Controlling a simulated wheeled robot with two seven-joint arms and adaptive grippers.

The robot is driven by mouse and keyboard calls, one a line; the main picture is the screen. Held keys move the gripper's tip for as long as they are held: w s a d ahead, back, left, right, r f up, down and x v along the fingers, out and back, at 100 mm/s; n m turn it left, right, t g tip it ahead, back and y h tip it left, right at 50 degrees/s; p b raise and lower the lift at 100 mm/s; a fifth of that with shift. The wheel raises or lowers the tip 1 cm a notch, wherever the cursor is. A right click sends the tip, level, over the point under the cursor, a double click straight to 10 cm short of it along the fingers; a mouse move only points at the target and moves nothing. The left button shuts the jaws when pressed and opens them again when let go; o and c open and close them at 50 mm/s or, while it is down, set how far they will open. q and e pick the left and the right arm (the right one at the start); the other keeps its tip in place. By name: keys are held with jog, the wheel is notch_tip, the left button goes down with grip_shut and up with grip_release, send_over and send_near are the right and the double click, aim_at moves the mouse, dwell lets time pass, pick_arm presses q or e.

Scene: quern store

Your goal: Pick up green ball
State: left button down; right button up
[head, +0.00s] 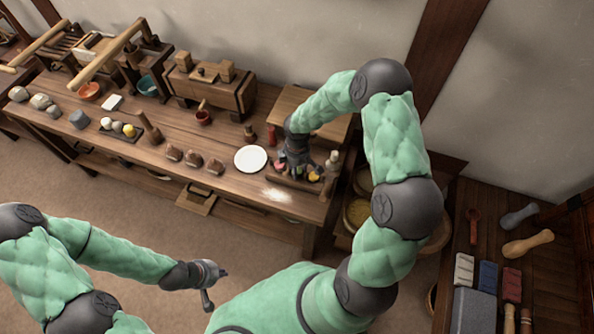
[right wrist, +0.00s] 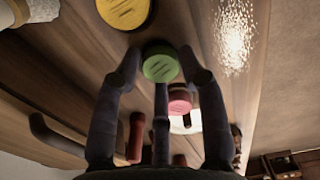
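A green round piece (right wrist: 160,64) with grooves on its face shows in the right wrist view; I cannot tell whether it is a full ball. My right gripper (right wrist: 160,58) has its fingers spread on both sides of it, with a third finger below. No clear grip on it shows. In the head view my right gripper (head: 297,174) is low over small coloured pieces at the right end of the long table, and hides the green one. My left gripper (head: 217,284) is open and empty, away from the table's front.
A yellow round piece (right wrist: 124,12) and a pink one (right wrist: 180,100) lie close to the green one. A white plate (head: 250,159) lies left of my right gripper. Small bottles (head: 333,161) stand to its right. Pale powder (head: 275,194) lies near the table's front edge.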

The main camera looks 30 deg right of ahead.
jog(key=shift+c, duration=1.3)
jog(key=shift+r, duration=0.1)
